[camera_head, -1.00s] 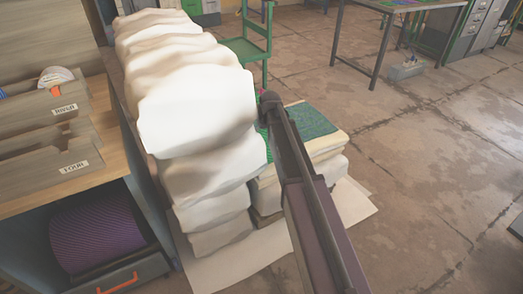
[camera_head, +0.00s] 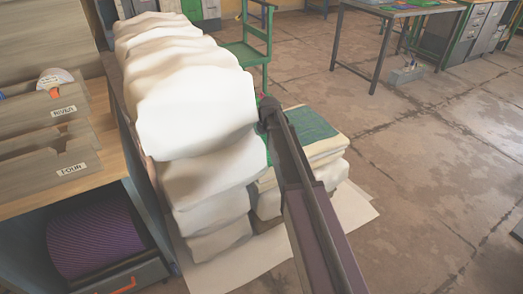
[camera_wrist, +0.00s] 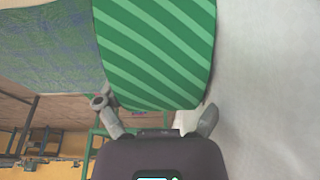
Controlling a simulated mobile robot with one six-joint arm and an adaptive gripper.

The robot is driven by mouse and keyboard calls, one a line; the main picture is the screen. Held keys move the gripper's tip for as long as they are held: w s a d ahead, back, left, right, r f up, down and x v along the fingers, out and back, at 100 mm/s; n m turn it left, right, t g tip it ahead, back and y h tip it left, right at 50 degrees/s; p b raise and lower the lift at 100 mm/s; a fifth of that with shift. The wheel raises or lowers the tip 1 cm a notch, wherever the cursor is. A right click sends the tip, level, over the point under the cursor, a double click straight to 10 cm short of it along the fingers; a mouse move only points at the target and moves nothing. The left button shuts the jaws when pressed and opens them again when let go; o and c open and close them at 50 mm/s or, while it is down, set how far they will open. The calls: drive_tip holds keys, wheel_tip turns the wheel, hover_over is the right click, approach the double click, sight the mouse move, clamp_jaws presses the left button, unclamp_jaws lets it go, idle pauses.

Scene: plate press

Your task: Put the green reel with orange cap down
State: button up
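The green reel (camera_wrist: 155,50) with diagonal light-green stripes fills the upper middle of the wrist view. Its rounded end lies between the two fingers of my gripper (camera_wrist: 155,112), which sit against its sides. I see no orange cap; it is out of view or hidden. In the head view my gripper is mostly hidden behind my dark arm. A small green patch of the reel (camera_head: 268,150) shows left of my arm, beside the white stack. Whether the reel rests on anything below cannot be seen.
Tall white stacked bundles (camera_head: 195,115) stand close on the left. A lower stack with a green top sheet (camera_head: 313,123) is behind my arm. A wooden unit with labelled boxes (camera_head: 60,170) and a purple roll (camera_head: 95,240) is left. Floor on the right is open.

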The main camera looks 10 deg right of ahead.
drive_tip(key=c, duration=0.6)
drive_tip(key=shift+o, duration=0.2)
drive_tip(key=shift+r, duration=0.1)
drive_tip(key=shift+w+d+r+p, duration=0.1)
drive_tip(key=shift+d+r+p, duration=0.1)
drive_tip(key=shift+r+p, duration=0.4)
wheel_tip(320, 180, up, 6)
drive_tip(key=p, duration=0.6)
drive_tip(key=w+d, duration=0.3)
drive_tip(key=d, duration=0.6)
drive_tip(key=w+d, duration=0.3)
drive_tip(key=d, duration=0.6)
drive_tip(key=shift+d+f, duration=0.2)
drive_tip(key=shift+d, duration=0.15)
